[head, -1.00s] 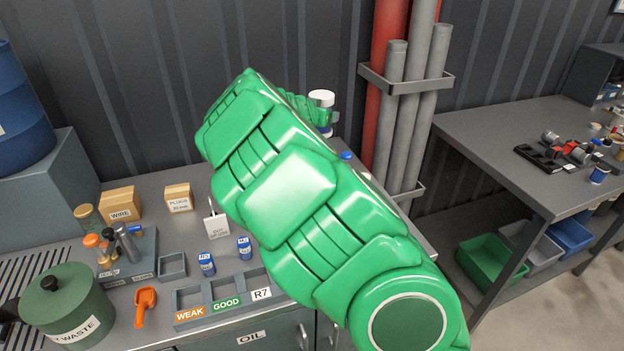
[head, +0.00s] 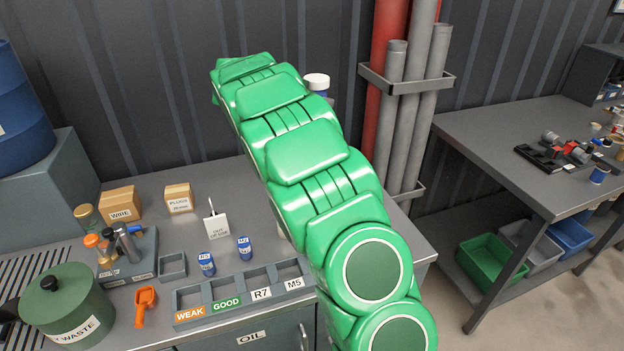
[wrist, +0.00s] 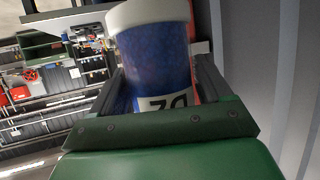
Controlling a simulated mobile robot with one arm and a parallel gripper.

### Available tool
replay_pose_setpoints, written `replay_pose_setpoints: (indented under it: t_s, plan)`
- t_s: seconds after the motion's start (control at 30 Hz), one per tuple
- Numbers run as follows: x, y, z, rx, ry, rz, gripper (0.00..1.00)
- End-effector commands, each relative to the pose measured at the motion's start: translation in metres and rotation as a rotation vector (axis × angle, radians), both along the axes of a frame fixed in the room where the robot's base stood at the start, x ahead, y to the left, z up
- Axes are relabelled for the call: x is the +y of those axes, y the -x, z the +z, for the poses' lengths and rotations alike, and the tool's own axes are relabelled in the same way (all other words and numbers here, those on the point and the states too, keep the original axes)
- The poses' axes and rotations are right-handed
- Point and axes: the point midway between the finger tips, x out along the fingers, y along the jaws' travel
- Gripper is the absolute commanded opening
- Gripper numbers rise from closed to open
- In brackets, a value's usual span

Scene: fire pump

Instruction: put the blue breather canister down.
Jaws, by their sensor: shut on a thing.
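The blue breather canister (wrist: 155,50) has a white cap and a white label with dark characters I cannot read for sure. My gripper (wrist: 158,88) is shut on it, one finger on each side, in the wrist view. In the head view only its white cap (head: 317,82) and a strip of blue show above my green arm, in front of the dark wall. The cap faces up. My arm hides the gripper and the rest of the canister there.
The bench holds a sectioned tray (head: 245,302) labelled WEAK, GOOD, R7 and M5. A green waste pot (head: 66,305) is at left. Grey pipes (head: 411,100) rise behind the bench.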

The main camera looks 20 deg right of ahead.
Motion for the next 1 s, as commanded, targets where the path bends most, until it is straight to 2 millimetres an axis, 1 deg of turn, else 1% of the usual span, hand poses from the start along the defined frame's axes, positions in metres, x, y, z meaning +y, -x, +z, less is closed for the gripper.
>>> replay_pose_setpoints:
  t_s: [0.3,0.53,0.83,1.0]
  plan:
    - [0.009,-0.003,0.008,-0.004,0.001,-0.056,0.37]
    - [0.013,-0.003,0.009,-0.001,0.002,-0.083,0.37]
    - [0.013,-0.003,-0.023,0.0,0.002,-0.081,0.37]
    - [0.013,-0.002,-0.051,0.004,0.002,-0.081,0.37]
